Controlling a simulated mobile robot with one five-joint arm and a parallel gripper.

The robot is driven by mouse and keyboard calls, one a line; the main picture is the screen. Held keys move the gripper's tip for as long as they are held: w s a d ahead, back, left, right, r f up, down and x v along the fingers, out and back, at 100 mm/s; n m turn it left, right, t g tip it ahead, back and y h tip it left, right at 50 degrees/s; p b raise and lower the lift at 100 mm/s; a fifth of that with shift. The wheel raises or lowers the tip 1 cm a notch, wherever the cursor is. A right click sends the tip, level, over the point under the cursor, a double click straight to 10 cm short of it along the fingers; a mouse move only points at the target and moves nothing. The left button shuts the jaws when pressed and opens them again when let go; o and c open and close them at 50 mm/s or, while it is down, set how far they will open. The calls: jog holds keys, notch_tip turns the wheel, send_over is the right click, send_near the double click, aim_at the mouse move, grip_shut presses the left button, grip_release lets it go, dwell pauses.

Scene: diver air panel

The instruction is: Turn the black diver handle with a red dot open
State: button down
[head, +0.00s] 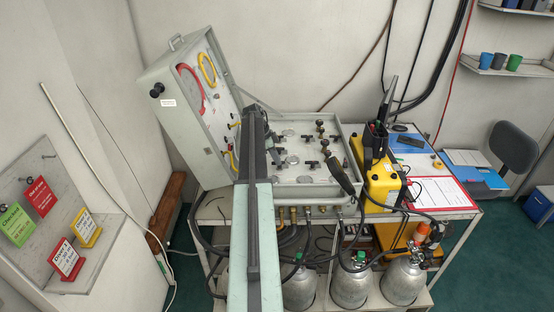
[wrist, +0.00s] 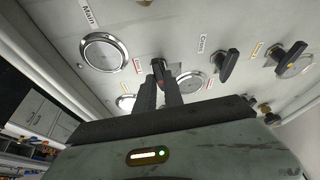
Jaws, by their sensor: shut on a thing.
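The black diver handle with a red dot (wrist: 158,68) shows in the wrist view on the pale panel (wrist: 180,30). The fingers of my gripper (wrist: 160,92) are shut on it, one on each side, and hide its lower part. A small label with red marks sits just left of it. In the head view the panel is the open grey case (head: 305,172) on the bench. My arm crosses in front of its left part there, and the held handle cannot be made out.
Round gauges (wrist: 104,52) and (wrist: 190,84) flank the held handle. Other black handles (wrist: 229,65) and (wrist: 290,56) are on the right. In the head view, a yellow unit (head: 383,183) stands right of the case. Gas cylinders (head: 350,285) and hoses are below.

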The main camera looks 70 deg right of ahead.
jog(key=n, duration=0.2)
jog(key=n+t+h, duration=0.1)
jog(key=n, duration=0.1)
jog(key=shift+s+a, duration=0.2)
jog(key=shift+a, duration=0.15)
jog(key=n, duration=0.2)
jog(key=n+t+h, duration=0.1)
jog(key=shift+s+n, duration=0.2)
jog(key=shift+n, duration=0.2)
jog(key=n, duration=0.1)
jog(key=n+t, duration=0.1)
jog(key=n, duration=0.2)
jog(key=shift+s+a+t, duration=0.1)
jog(key=shift+s+t, duration=0.15)
jog(key=shift+t, duration=0.15)
jog(key=shift+s+n+t, duration=0.2)
jog(key=shift+n+t, duration=0.4)
jog(key=shift+n, duration=1.4)
jog(key=c, duration=1.5)
grip_release()
jog(key=shift+o, duration=0.2)
